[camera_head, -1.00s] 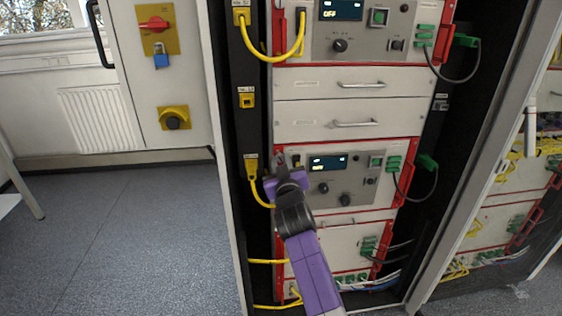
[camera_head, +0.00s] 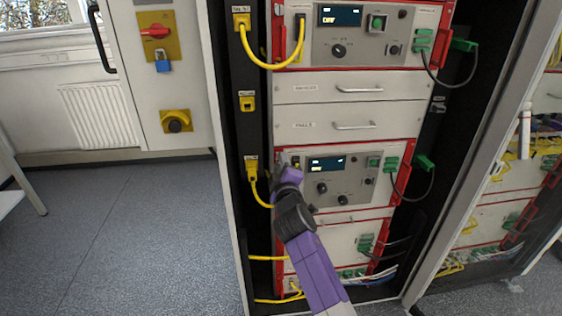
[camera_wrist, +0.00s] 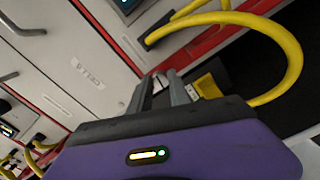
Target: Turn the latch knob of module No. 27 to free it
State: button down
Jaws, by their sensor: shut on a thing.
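The lower module (camera_head: 350,202) has a pale front, a small lit display and red side handles. My gripper (camera_head: 279,168) is at the upper part of its left edge, beside the red trim. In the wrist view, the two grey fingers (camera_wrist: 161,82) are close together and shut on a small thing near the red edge. This appears to be the latch knob, but the fingers hide it and its angle cannot be read. The module's number is too small to read. My purple arm covers part of the module's lower left.
A yellow plug (camera_head: 252,170) with a hanging cable is close left of my gripper. A yellow cable loop (camera_head: 268,62) hangs above at the upper module (camera_head: 375,40). Drawers (camera_head: 348,124) with bar handles lie between. The floor at left (camera_head: 130,235) is clear.

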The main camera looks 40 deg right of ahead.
jog(key=shift+n+p, duration=0.3)
jog(key=shift+n, duration=0.5)
jog(key=c, duration=1.2)
grip_release()
jog(key=v, duration=0.7)
jog(key=shift+s+a+b, duration=0.3)
